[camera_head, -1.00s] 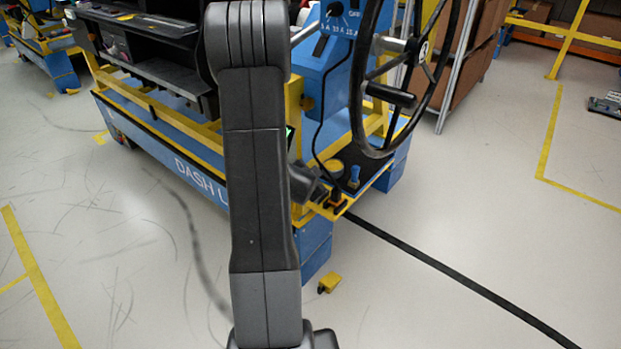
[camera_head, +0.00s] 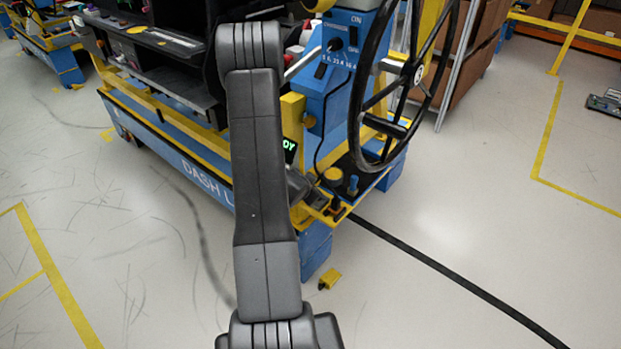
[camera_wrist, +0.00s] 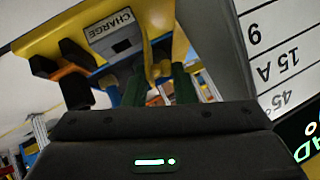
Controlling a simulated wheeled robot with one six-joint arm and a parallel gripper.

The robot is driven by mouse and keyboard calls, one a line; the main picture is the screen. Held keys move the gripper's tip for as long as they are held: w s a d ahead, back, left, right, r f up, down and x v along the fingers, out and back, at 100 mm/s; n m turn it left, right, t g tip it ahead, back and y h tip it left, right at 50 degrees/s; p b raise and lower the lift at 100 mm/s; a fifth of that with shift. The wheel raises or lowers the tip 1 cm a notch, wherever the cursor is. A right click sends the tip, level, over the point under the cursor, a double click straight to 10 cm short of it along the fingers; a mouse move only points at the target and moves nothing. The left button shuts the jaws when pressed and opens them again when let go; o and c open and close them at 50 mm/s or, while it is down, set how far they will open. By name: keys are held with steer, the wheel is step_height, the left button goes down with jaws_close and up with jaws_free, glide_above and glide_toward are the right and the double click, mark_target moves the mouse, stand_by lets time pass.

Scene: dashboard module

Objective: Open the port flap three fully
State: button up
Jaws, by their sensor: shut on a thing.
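In the wrist view, the two dark green fingers of my gripper (camera_wrist: 160,84) extend ahead of its dark body. They are close together around a narrow yellow part (camera_wrist: 150,58), whose held end is mostly hidden. A grey block marked CHARGE (camera_wrist: 114,34) sits on a yellow panel (camera_wrist: 55,38) just beyond, at upper left. I cannot tell which part is port flap three, or how far open it is. In the head view my arm hides the gripper and the place it reaches.
A steering wheel (camera_head: 362,120) stands right of my arm, beside a blue control box (camera_head: 327,85). The blue and yellow dashboard cart (camera_head: 165,140) extends left. A black cable (camera_head: 440,268) crosses the floor at right. Floor at left and right is open.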

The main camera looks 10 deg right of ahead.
steer(key=shift+w+a+r+p, duration=0.1)
steer(key=shift+w+r+p, duration=0.35)
steer(key=shift+p, duration=0.5)
steer(key=shift+a+f+n+g+h+p, duration=0.1)
steer(key=shift+f+n+g+h+p, duration=0.2)
steer(key=shift+p, duration=0.4)
steer(key=o, duration=0.8)
steer(key=shift+o, duration=0.5)
steer(key=shift+s, duration=0.15)
steer(key=p+v, duration=0.1)
steer(key=v, duration=1.2)
steer(key=shift+s+r, duration=0.25)
steer(key=shift+s, duration=0.05)
